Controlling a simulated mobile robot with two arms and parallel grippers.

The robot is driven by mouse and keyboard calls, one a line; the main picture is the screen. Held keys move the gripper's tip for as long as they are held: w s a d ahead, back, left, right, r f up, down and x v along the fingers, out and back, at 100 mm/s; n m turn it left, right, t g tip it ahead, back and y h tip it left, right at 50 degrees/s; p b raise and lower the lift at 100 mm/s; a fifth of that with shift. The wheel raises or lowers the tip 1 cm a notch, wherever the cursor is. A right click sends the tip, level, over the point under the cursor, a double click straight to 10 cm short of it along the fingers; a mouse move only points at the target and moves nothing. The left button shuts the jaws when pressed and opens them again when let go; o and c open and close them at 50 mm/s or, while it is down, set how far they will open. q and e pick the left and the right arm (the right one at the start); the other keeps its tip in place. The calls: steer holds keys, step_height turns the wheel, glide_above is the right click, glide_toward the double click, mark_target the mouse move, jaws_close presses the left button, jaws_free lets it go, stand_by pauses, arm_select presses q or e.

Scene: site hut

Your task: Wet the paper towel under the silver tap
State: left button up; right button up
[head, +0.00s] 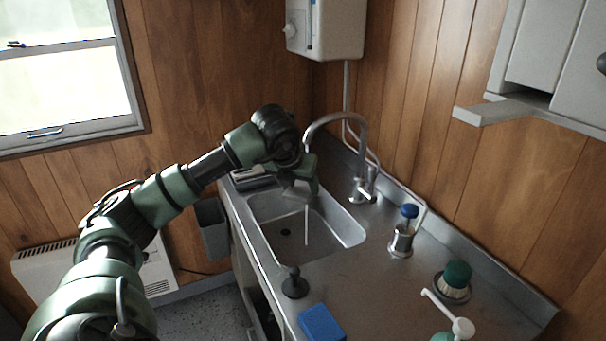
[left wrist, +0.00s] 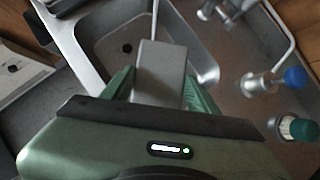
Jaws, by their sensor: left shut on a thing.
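The silver tap (head: 361,150) arches over the sink (head: 341,226) from its right side. A thin stream of water (head: 306,228) falls into the basin. My left gripper (head: 300,180) is below the spout, over the basin, shut on a grey, flat-faced piece that looks like the paper towel (head: 291,190). In the left wrist view the grey paper towel (left wrist: 160,72) sticks out between the green fingers of my left gripper (left wrist: 158,88). The stream (left wrist: 155,18) shows at its far end; whether it touches the towel I cannot tell. My right gripper is not in view.
On the counter stand a black-handled plunger (head: 294,284), a blue sponge (head: 321,322), a blue-topped metal dispenser (head: 402,238), a green-topped brush (head: 455,280) and a white pump (head: 455,322). A white box (head: 330,28) hangs above. A grey bin (head: 213,233) is left of the sink.

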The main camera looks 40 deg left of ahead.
arm_select(q)
steer(key=shift+d+r, duration=0.1)
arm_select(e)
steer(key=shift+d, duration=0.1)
arm_select(q)
steer(key=shift+s+d+r, duration=0.15)
steer(key=shift+s+r, duration=0.1)
steer(key=shift+s+d+r+p, duration=0.2)
steer(key=shift+s+d+r, duration=0.5)
steer(key=shift+s+r, duration=0.15)
steer(key=shift+s+d+r+p, duration=0.2)
steer(key=shift+s+d+r, duration=0.5)
steer(key=shift+s+r, duration=0.15)
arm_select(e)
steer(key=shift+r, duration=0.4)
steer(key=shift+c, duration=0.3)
